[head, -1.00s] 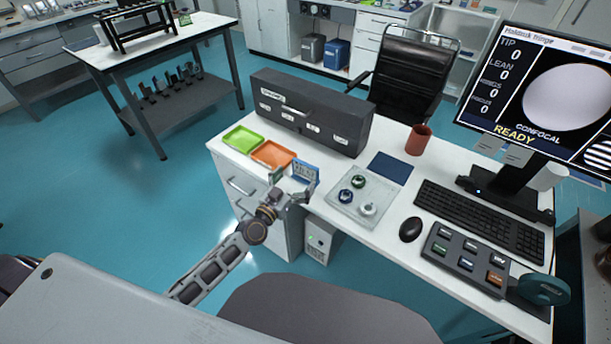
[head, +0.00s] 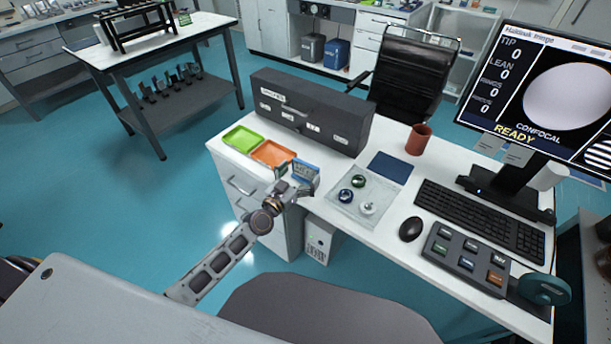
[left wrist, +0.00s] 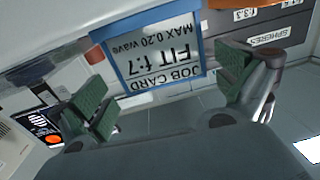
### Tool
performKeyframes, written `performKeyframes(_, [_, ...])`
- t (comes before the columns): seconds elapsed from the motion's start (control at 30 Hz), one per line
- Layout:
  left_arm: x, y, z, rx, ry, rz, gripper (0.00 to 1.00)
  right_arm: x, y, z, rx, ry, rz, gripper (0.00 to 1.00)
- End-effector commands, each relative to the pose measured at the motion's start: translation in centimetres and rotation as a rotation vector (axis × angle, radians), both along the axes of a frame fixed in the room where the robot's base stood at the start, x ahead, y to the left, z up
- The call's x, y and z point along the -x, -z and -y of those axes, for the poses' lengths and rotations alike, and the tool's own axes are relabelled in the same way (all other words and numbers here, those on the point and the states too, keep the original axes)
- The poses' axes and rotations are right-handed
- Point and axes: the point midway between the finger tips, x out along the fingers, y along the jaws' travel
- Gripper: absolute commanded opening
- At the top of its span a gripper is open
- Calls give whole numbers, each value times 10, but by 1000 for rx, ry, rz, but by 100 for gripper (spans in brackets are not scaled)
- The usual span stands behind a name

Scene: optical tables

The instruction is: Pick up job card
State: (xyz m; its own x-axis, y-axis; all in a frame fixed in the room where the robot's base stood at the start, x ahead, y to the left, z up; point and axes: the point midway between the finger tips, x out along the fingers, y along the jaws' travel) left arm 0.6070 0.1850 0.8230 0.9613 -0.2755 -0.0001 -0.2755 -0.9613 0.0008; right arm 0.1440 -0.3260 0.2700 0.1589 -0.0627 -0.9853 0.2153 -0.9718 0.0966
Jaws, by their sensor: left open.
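The job card (head: 306,171) is a small card with a blue border, standing at the front edge of the desk to the right of the orange tray. In the left wrist view the card (left wrist: 152,50) appears upside down and reads "JOB CARD FIT f:7 MAX 0.20 wave". My left gripper (head: 297,180) is at the card in the head view. In the left wrist view its green-padded fingers (left wrist: 165,95) are spread wide, with the card between and beyond them. I cannot tell whether either finger touches it. My right gripper is not in view.
A green tray (head: 242,139) and an orange tray (head: 273,153) lie left of the card. A dark drawer box (head: 312,112) stands behind.

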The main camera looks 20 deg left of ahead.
Motion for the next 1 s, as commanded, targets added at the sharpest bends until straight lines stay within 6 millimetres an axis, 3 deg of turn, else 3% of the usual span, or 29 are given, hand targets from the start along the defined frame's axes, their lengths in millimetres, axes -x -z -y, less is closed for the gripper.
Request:
performKeyframes(0.43, [-30, 1, 7, 0, -1, 0, 100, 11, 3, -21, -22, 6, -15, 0])
performKeyframes(0.93, [-31, 1, 8, -1, -1, 0, 100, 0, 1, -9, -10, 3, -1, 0])
performKeyframes(1.0, [-31, 1, 8, -1, -1, 0, 94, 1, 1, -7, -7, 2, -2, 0])
